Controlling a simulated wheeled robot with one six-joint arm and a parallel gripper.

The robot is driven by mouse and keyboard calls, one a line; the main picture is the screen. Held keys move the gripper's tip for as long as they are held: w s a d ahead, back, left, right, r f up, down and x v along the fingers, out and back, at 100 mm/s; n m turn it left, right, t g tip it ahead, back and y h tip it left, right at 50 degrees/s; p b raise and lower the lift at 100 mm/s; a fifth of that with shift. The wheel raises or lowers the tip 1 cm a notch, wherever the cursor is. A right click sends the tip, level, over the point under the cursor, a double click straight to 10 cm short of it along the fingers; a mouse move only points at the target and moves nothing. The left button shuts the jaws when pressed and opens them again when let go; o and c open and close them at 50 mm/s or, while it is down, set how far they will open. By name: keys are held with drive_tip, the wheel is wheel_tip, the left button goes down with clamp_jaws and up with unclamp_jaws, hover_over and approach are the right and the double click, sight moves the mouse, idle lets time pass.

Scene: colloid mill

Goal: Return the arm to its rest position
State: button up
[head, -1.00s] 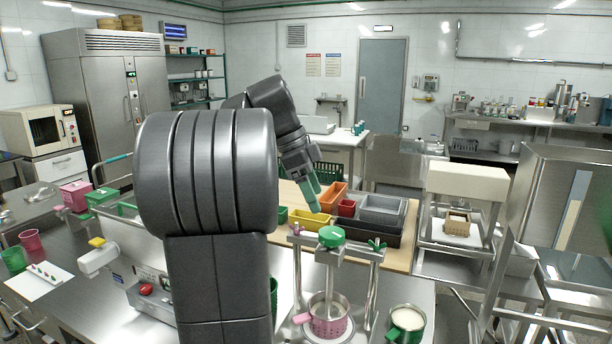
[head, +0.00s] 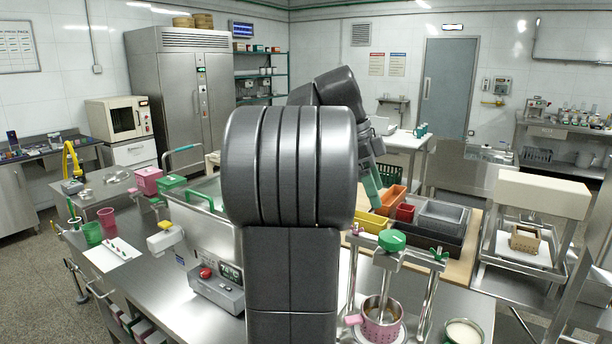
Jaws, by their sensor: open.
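My dark grey arm (head: 290,170) rises in the middle of the head view and bends away toward the back. My gripper (head: 373,190) is past the bend, pointing down with green fingers. It hangs near the yellow bin (head: 371,222) and the orange bin (head: 393,197), apparently above or just behind them. The arm hides part of the gripper, and I see nothing held. The gripper is open.
A press with a green knob (head: 391,240) and a pink perforated cup (head: 380,323) stands right of my arm. A control box (head: 217,288) is at left. Grey trays (head: 440,219) lie right of the bins. Bare steel worktop shows at front left.

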sight(392, 236)
drive_tip(key=x, duration=1.1)
